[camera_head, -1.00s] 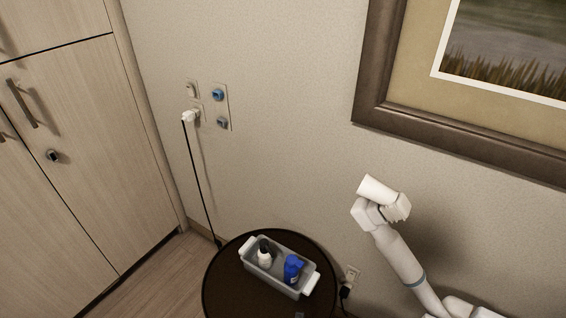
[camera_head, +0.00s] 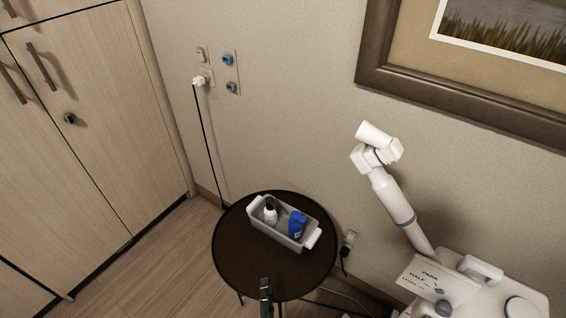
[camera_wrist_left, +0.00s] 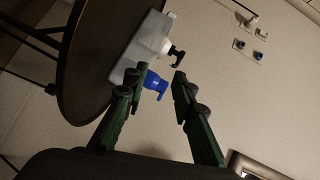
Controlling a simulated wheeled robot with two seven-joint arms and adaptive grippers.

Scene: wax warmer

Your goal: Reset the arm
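My left gripper (camera_head: 266,287) shows at the bottom edge of the head view, dark and small, in front of the round table's near edge. In the left wrist view its two green-black fingers (camera_wrist_left: 158,76) are spread apart with nothing held between them. A blue bottle (camera_wrist_left: 155,84) shows beyond the fingertips, apart from them as far as I can tell. My right gripper is in neither view.
A dark round table (camera_head: 240,262) holds a grey bin (camera_head: 268,233) with a white bottle (camera_head: 271,212) and a blue bottle (camera_head: 297,224). A white jointed machine (camera_head: 392,200) stands at right. Cabinets (camera_head: 90,130) stand left; a cord hangs from the wall outlet.

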